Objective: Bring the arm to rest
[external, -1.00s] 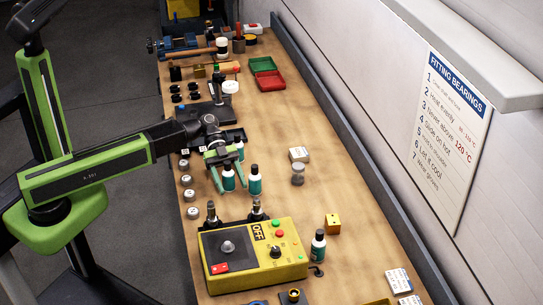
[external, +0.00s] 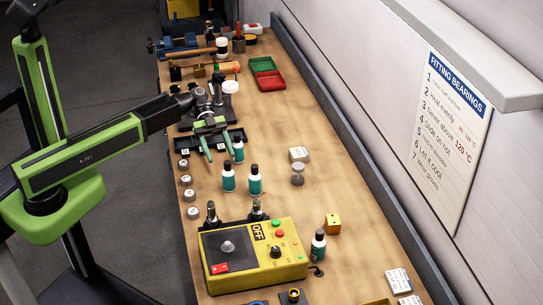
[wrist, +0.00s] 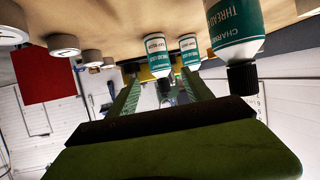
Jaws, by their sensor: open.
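My gripper (external: 221,157) is open and empty at the end of my green and black arm. It is over the left half of the bench, close to a white and teal bottle (external: 238,151); I cannot tell whether they touch. Two more such bottles, one on the left (external: 229,179) and one on the right (external: 255,181), stand nearer the yellow control box. In the wrist view the picture is upside down. The gripper's two green fingers (wrist: 161,92) are apart there, with a left bottle (wrist: 151,56), a middle bottle (wrist: 189,52) and a large near bottle (wrist: 236,25).
The yellow control box (external: 285,262) stands at the front of the bench (external: 300,130). Several round pale pieces (external: 188,180) line the left edge. A red and green tray (external: 268,78) is farther back. The bench's right-middle is mostly clear.

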